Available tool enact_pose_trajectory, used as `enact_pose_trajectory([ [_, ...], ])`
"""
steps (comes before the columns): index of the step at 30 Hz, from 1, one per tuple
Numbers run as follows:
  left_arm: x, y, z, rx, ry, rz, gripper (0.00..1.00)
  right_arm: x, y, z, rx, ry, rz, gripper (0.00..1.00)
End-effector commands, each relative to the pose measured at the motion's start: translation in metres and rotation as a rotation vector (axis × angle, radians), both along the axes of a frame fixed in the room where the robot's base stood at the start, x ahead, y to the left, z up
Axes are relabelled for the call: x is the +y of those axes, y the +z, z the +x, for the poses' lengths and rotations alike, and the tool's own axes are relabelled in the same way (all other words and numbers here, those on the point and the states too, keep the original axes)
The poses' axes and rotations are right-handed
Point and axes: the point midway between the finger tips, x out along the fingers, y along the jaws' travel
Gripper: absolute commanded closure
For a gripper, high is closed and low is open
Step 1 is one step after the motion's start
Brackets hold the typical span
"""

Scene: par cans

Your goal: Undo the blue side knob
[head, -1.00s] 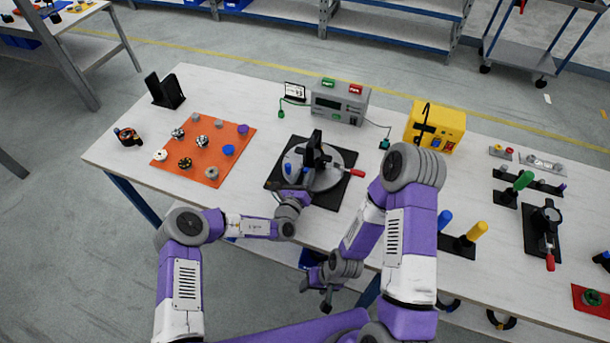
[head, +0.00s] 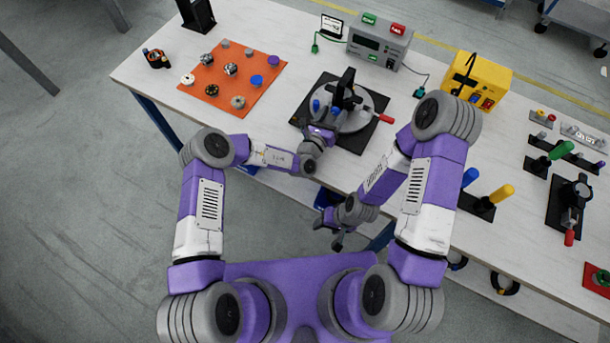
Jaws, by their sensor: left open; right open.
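A black fixture (head: 345,88) stands upright on a round grey turntable (head: 367,104) over a black base plate (head: 352,142). A blue knob (head: 316,106) shows at its near left side. A second small blue patch lies just right of it, and I cannot tell what it belongs to. A red-handled lever (head: 384,119) sticks out on the right. My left gripper (head: 321,128) is open at the near edge of the turntable, close below the blue knob. Contact cannot be made out. My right gripper (head: 335,234) is open and empty, in front of the table edge.
An orange mat (head: 245,97) with several knobs lies left of the turntable. A grey control box (head: 379,45) with green and red buttons stands behind it, and a yellow box (head: 478,80) to the right. Blue (head: 469,177) and yellow (head: 502,193) posts stand at the near right.

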Motion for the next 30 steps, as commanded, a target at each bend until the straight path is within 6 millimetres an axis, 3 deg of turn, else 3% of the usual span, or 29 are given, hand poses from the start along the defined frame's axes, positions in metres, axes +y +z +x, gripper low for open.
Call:
enact_pose_trajectory([
  [9,-0.003,-0.004,-0.001,-0.27,-0.003,0.392,0.41,0.0,-0.047,0.0,0.001,0.0,0.0,0.41],
  [12,0.012,0.001,-0.02,-0.253,-0.002,0.382,0.41,0.0,-0.031,0.0,0.001,-0.001,0.0,0.41],
  [20,0.042,0.001,-0.064,-0.251,-0.001,0.378,0.41,0.0,-0.019,0.0,0.0,0.0,0.0,0.41],
  [30,0.021,0.032,-0.106,-0.286,-0.347,0.354,0.41,0.0,0.003,0.0,0.0,0.0,0.0,0.41],
])
